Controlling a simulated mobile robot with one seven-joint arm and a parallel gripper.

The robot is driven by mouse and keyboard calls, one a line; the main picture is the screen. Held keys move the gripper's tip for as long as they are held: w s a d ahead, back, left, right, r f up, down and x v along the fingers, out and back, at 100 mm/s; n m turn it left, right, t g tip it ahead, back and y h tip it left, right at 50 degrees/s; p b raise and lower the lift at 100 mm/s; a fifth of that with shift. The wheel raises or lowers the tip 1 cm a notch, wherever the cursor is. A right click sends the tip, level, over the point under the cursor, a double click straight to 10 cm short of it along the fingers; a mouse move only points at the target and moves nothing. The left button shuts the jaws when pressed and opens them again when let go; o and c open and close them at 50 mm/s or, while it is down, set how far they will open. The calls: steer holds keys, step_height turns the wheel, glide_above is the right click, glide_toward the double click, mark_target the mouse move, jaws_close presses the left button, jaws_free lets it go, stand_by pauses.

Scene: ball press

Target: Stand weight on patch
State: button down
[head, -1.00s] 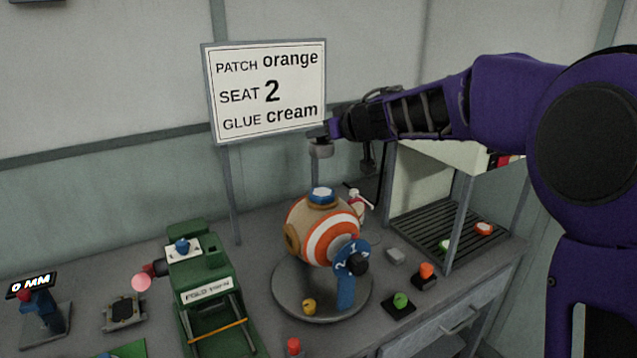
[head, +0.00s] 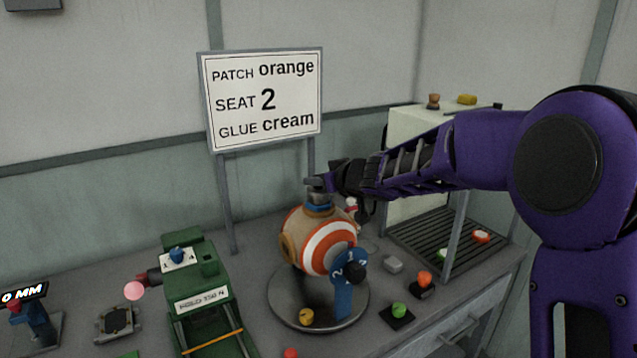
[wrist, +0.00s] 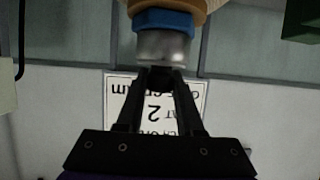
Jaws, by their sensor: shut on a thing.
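My gripper (head: 317,184) is directly above the ball and shut on a small grey metal weight (head: 317,198). In the wrist view, the fingertips (wrist: 161,74) grip the weight (wrist: 163,47) at its end. The weight is in line with the blue patch (wrist: 163,20) and appears to meet it; a thin gap cannot be ruled out. The ball's tan surface (wrist: 190,4) shows beyond.
A sign (head: 262,98) reads patch orange, seat 2, glue cream. A blue numbered dial post (head: 343,290) stands before the ball. A green press (head: 205,300) is at left. A slatted rack (head: 425,238) and orange (head: 424,279) and green (head: 399,309) buttons are at right.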

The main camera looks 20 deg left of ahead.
steer(key=c, duration=1)
jaws_free()
steer(key=shift+f, duration=0.1)
steer(key=o, duration=0.5)
steer(key=shift+c, duration=0.2)
steer(key=shift+r, duration=0.25)
steer(key=shift+s+d+r, duration=0.15)
steer(key=shift+s+d, duration=0.05)
steer(key=shift+d, duration=0.05)
steer(key=p+v, duration=0.1)
steer(key=v, duration=1)
steer(key=shift+d, duration=0.15)
steer(key=shift+s, duration=0.15)
